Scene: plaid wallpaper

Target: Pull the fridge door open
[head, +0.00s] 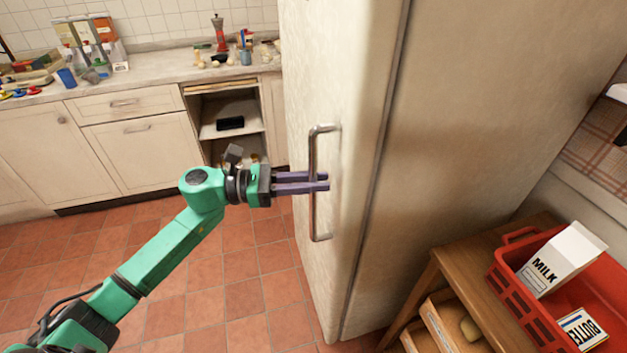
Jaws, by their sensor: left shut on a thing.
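The fridge is tall and cream coloured, and its door (340,80) fills the middle of the head view. The door looks closed against the body, with a dark seam along its right edge. A metal bar handle (314,222) stands upright on the door. My left gripper (322,182) comes in from the left on a green arm. Its purple fingers are shut on the handle near its middle. The fingers hide a short part of the bar. My right gripper is not in view.
A wooden table (470,262) stands at the lower right, beside the fridge, with a red crate (510,281) holding a milk carton (566,257) and a butter box (582,329). A cluttered counter (160,66) runs along the back left. The tiled floor (235,270) left of the fridge is clear.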

